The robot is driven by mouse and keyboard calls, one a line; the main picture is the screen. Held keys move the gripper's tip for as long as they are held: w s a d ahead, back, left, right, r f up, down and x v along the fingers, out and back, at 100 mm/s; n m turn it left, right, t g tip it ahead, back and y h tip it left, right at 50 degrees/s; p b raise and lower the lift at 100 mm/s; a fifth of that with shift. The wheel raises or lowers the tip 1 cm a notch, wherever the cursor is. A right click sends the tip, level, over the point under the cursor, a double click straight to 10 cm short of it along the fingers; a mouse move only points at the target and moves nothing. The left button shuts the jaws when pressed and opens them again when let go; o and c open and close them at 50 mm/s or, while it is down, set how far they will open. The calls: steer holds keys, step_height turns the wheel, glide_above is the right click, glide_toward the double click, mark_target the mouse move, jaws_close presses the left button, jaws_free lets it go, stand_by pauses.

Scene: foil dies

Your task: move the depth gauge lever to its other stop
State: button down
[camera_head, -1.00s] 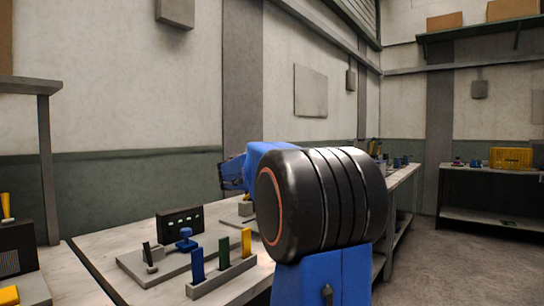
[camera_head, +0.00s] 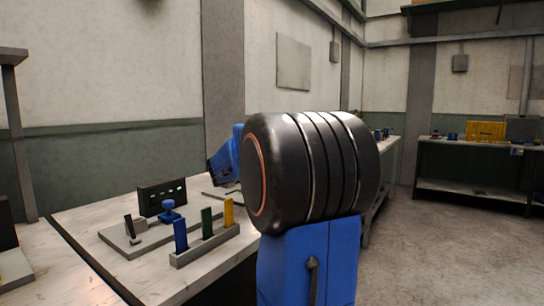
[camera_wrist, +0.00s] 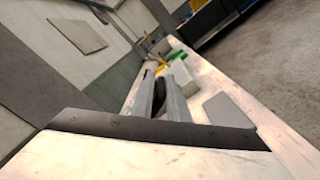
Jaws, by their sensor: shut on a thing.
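In the wrist view, my gripper (camera_wrist: 162,88) shows as two long grey fingers, closed on a narrow dark piece (camera_wrist: 157,92). I take this piece for the handle of the depth gauge lever; most of it is hidden between the fingers. In the head view my gripper is hidden behind my own black and blue arm. A pale plate (camera_head: 222,194) shows partly on the bench beside the arm, the rest covered. The lever's stops cannot be made out in either view.
On the workbench (camera_head: 82,222), a base plate carries a small dark lever (camera_head: 129,225), a blue knob (camera_head: 168,208) and a black box (camera_head: 162,196). In front, a rack holds blue, green and yellow strips (camera_head: 207,222). Yellow (camera_wrist: 161,68) and green (camera_wrist: 177,55) things lie beyond my gripper.

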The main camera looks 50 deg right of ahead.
steer(key=c, duration=1.8)
jaws_free()
steer(key=shift+w+f, duration=0.1)
steer(key=a, duration=0.5)
steer(key=s+a, duration=0.1)
steer(key=a, duration=1.1)
steer(key=shift+s+a, duration=0.2)
steer(key=shift+s, duration=0.05)
